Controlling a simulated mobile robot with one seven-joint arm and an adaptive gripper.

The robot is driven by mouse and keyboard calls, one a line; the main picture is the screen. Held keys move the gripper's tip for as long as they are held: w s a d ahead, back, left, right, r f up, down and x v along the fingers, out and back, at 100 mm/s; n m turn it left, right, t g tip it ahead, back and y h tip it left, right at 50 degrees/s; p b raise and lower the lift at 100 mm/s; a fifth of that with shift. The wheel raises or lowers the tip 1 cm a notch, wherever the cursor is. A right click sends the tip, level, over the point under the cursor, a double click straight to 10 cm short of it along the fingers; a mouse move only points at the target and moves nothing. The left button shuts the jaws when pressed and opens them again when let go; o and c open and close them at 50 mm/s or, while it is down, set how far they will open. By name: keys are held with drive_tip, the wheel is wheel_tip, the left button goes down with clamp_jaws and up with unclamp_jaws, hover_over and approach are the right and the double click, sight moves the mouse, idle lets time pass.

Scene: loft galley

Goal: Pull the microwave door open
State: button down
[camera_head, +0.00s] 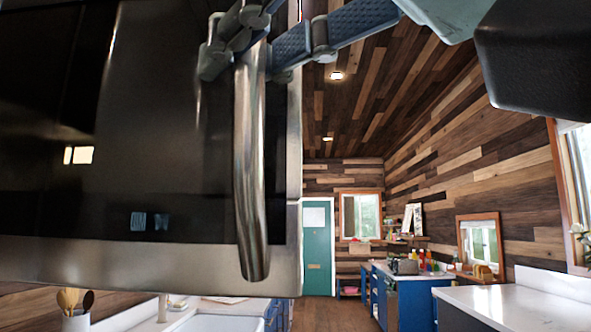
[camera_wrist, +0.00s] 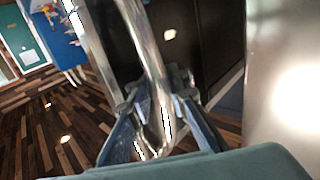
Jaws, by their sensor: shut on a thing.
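The microwave door (camera_head: 150,130) is dark and glossy with a steel lower band, and fills the left of the head view. I cannot tell whether it is flush or slightly ajar. Its curved steel handle (camera_head: 250,180) runs vertically near the door's right edge. My gripper (camera_head: 236,46) is shut on the handle near its upper end, with the fingers on either side of it. The wrist view shows the handle (camera_wrist: 150,55) passing between the two blue-grey fingers of my gripper (camera_wrist: 156,98). The handle's top is hidden or out of frame in the head view.
Below the microwave are a counter with a sink (camera_head: 212,322) and a utensil crock (camera_head: 76,321). A white counter (camera_head: 500,302) stands at lower right. A wooden floor aisle leads to a teal door (camera_head: 318,260) at the back. Open room lies right of the microwave.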

drive_tip(key=shift+d, duration=0.1)
drive_tip(key=c, duration=2.3)
unclamp_jaws()
drive_tip(key=o, duration=0.5)
drive_tip(key=shift+d, duration=0.3)
drive_tip(key=shift+c, duration=0.2)
drive_tip(key=shift+a, duration=0.2)
drive_tip(key=shift+r, duration=0.15)
wheel_tip(320, 180, up, 8)
drive_tip(key=shift+r, duration=0.95)
drive_tip(key=shift+r, duration=0.1)
